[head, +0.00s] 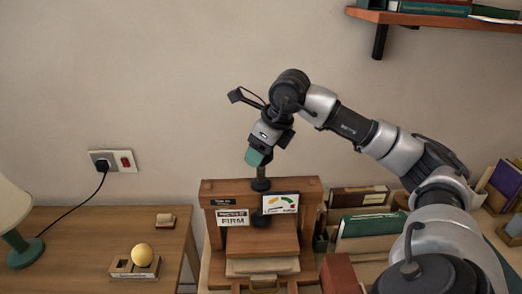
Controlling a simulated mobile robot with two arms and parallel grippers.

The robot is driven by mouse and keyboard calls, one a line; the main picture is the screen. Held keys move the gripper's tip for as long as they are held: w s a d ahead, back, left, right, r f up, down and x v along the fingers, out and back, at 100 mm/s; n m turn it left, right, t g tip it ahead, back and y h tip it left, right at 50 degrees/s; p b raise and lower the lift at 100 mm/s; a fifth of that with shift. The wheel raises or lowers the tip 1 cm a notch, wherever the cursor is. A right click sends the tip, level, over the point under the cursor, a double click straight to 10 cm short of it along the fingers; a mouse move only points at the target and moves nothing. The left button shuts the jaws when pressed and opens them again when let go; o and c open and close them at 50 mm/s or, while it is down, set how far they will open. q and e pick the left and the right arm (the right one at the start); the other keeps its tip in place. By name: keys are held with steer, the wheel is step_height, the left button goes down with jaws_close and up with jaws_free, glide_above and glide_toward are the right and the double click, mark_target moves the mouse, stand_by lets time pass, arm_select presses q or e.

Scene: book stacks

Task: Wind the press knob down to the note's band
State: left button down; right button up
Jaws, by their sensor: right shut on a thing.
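The wooden book press (263,188) stands at the lower middle, with a dark screw post at the centre of its top beam. My right gripper (258,160) points down over that post, tilted, and is shut on the press knob, which is mostly hidden by the fingers. A note reading "FIRM" (233,218) is on the press front at left. A gauge card (280,203) with yellow, green and red bands is at right; its needle is too small to read. Wooden boards and a pale book block (262,266) lie below. My left gripper is out of view.
A side table (90,228) at left holds a lamp (20,250), a yellow ball (142,255) on a wooden stand and a small wooden block (165,220). Books and boxes (370,225) crowd right of the press. A wall shelf (440,20) is at upper right.

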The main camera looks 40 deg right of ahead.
steer(key=shift+w+d+r+m, duration=0.1)
steer(key=shift+r+m, duration=0.3)
steer(key=o, duration=0.7)
steer(key=shift+c, duration=0.2)
steer(key=shift+o, duration=1)
steer(key=shift+f, duration=0.2)
steer(key=v, duration=1.1)
steer(key=shift+f, duration=0.1)
